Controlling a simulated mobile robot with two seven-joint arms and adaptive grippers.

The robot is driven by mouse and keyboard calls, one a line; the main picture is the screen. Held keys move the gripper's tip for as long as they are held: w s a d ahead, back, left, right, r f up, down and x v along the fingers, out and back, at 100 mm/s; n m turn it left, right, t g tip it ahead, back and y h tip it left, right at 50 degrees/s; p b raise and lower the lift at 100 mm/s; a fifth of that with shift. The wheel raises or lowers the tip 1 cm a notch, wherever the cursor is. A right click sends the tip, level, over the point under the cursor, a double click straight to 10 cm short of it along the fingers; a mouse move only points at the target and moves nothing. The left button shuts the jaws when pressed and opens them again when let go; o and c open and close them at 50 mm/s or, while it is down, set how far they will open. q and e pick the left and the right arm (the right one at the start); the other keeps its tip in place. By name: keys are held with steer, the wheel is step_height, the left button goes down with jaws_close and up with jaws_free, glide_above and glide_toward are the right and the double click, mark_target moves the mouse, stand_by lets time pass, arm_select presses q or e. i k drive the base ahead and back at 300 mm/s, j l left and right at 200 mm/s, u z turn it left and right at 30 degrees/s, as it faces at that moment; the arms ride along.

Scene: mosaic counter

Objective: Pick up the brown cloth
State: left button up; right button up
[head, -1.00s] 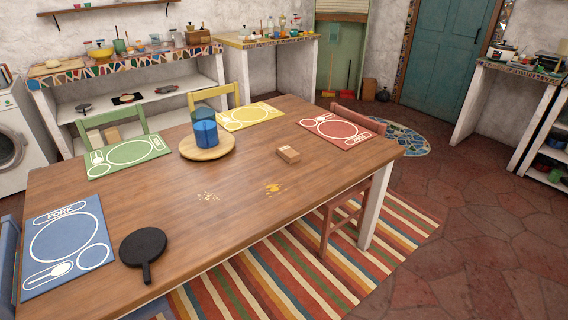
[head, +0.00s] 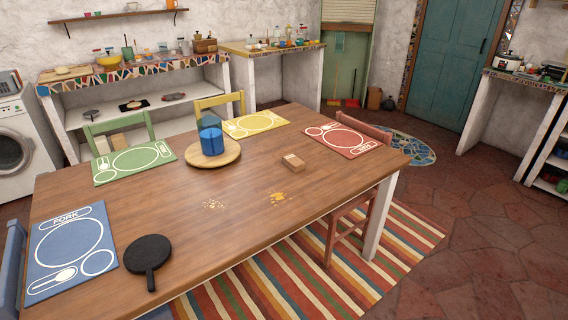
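A small brown block-like bundle (head: 293,162), which appears to be the folded brown cloth, lies on the wooden table (head: 240,185) in the head view. It is right of the round wooden board and in front of the red placemat. Its near side looks paler than its top. Nothing covers it. Neither of my grippers is in view.
A blue cup (head: 211,141) stands on the round board (head: 226,158). Yellow crumbs (head: 279,197) and paler crumbs (head: 213,204) lie nearby. A black pan (head: 147,252) sits near the front edge. A red chair (head: 348,222) stands at the right side. Floor at right is clear.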

mark_target(292, 162)
steer(key=l+u, duration=0.1)
steer(key=u, duration=0.3)
steer(key=i+l+u, duration=0.1)
steer(key=u, duration=0.3)
steer(key=l+u, duration=0.1)
steer(key=u, duration=0.25)
steer(key=l+u, duration=0.35)
steer(key=k+l+u, duration=0.1)
steer(key=l+u, duration=0.2)
steer(key=l, duration=0.25)
steer(key=l+u, duration=0.1)
steer(key=l, duration=0.2)
steer(key=k+l+u, duration=0.15)
steer(key=l, duration=0.15)
steer(key=k+l+u, duration=0.1)
steer(key=l, duration=0.2)
steer(key=k+l, duration=0.1)
steer(key=l, duration=0.2)
steer(key=k+l, duration=0.1)
steer(key=l, duration=0.2)
steer(key=k+l+u, duration=0.1)
steer(key=l, duration=0.2)
